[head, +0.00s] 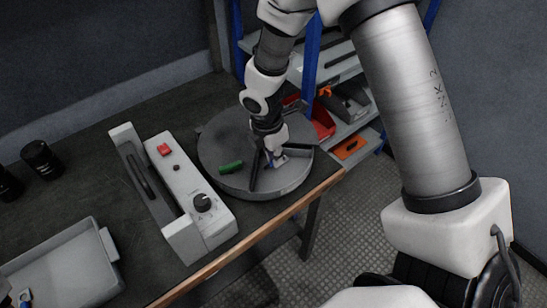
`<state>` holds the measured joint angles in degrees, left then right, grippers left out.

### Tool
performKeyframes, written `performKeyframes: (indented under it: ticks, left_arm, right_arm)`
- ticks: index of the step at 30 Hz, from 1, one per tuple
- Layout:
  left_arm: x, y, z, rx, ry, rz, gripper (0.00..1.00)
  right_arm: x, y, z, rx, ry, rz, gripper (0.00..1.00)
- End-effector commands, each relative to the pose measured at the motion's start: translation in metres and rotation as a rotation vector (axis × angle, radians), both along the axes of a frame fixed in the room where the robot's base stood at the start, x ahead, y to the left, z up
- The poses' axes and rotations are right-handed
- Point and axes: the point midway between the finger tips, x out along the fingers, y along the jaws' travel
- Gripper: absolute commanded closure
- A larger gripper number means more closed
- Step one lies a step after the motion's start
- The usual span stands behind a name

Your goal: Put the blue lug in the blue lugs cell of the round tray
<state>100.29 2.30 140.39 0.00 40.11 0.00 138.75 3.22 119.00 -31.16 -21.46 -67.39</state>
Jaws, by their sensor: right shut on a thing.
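The round tray (215,178) is a grey disc with a raised rim and dark dividers, near the right end of the dark bench. My right gripper (273,156) points down over the tray's middle-right part, between two dark dividers. It is shut on a small blue thing, the blue lug (279,161), mostly hidden by the fingers. Whether the lug touches the tray floor I cannot tell. A green cylinder (231,167) lies in the left part of the tray.
A grey-white device (190,190) with a red switch and black knob stands close left of the tray. A pale shallow bin (68,268) is at the lower left. Black cylinders (41,159) stand far left. A shelf with a red bin (322,124) stands behind.

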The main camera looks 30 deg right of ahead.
Motion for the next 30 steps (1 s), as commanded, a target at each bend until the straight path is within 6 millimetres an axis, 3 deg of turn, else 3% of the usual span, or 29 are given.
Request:
performKeyframes:
  ticks: [15,16,17,18,26,30]
  left_arm:
    - [0.0,0.0,-0.004,0.0,0.0,0.0,0.29]
    - [0.0,0.0,-0.004,0.0,0.0,0.0,0.29]
    - [0.0,0.0,-0.004,0.0,0.0,0.0,0.29]
    - [0.0,0.0,-0.004,0.0,0.0,0.0,0.29]
    - [0.0,0.0,-0.004,0.0,0.0,0.0,0.29]
    - [0.0,0.0,0.003,0.0,0.0,0.0,0.29]
  right_arm:
    - [0.0,0.0,-0.012,0.0,0.0,0.0,1.0]
    - [0.0,0.0,-0.012,0.0,0.0,0.0,0.77]
    - [0.0,0.0,-0.012,0.0,0.0,0.0,0.66]
    - [0.0,0.0,-0.012,0.0,0.0,0.0,0.62]
    - [0.0,0.0,-0.011,0.0,0.0,0.0,0.62]
    - [0.0,0.0,0.002,0.0,-0.002,-0.001,0.62]
